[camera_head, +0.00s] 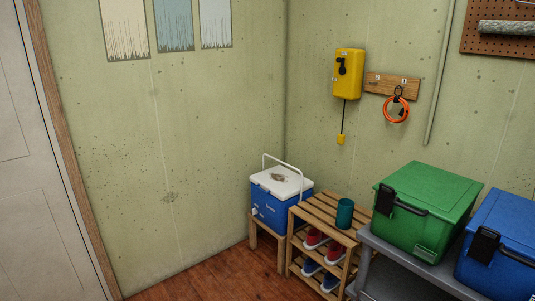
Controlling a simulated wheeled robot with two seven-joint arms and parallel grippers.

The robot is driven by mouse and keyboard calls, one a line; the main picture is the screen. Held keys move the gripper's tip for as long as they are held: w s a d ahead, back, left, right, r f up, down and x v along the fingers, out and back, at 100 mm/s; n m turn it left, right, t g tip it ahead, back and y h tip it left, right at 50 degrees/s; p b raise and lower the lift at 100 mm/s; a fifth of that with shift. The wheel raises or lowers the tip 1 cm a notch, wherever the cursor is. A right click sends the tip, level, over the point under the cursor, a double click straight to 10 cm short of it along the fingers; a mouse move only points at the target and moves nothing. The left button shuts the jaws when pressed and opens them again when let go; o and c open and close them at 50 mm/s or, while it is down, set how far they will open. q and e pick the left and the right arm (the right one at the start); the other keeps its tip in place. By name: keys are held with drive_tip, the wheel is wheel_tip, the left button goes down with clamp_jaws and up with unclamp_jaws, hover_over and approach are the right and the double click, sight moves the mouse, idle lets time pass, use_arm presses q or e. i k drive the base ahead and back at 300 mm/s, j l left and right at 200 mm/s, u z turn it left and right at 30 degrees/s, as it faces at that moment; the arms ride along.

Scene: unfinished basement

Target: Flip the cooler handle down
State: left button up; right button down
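A small blue cooler (270,206) with a white lid (283,183) stands in the far corner on a low wooden stand (266,240). Its white handle (283,162) is a thin bar that stands up above the lid. A brownish mark or small thing shows on the lid; I cannot tell which. A small white piece, perhaps a spigot, is at the cooler's lower left front. Neither of my grippers is in view.
A slatted wooden rack (320,215) with shoes and a teal cup (344,214) stands right beside the cooler. A grey table (394,268) holds a green bin (426,208) and a blue bin (503,248). A yellow box (348,75) hangs above. Wood floor (205,282) to the left is clear.

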sight(281, 177)
drive_tip(key=i, duration=2.9)
drive_tip(key=u, duration=0.5)
